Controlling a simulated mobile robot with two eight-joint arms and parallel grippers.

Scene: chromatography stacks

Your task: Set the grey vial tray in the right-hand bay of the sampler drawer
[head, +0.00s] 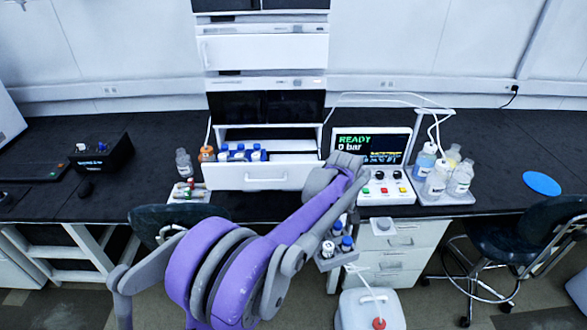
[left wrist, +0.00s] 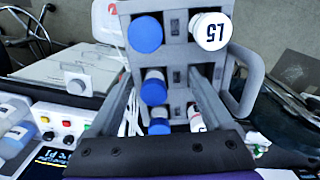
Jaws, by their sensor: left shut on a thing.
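The grey vial tray (head: 338,263) hangs in front of the bench in the head view, lower than the bench top and right of the drawer. It also shows in the left wrist view (left wrist: 176,52), with several blue-capped vials and white-capped ones, one marked L5. My left gripper (left wrist: 163,85) is shut on the tray; in the head view my arm mostly hides it. The sampler drawer (head: 240,180) is pulled open under the instrument stack. Blue-capped vials (head: 240,153) stand in its left part. Its right part looks free of vials. My right gripper is not in view.
A control box (head: 385,190) with a READY screen (head: 367,143) stands close right of the drawer. Bottles in a tray (head: 445,195) are further right. Small bottles (head: 184,163) and a rack (head: 187,192) are left. A white canister (head: 368,308) stands below.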

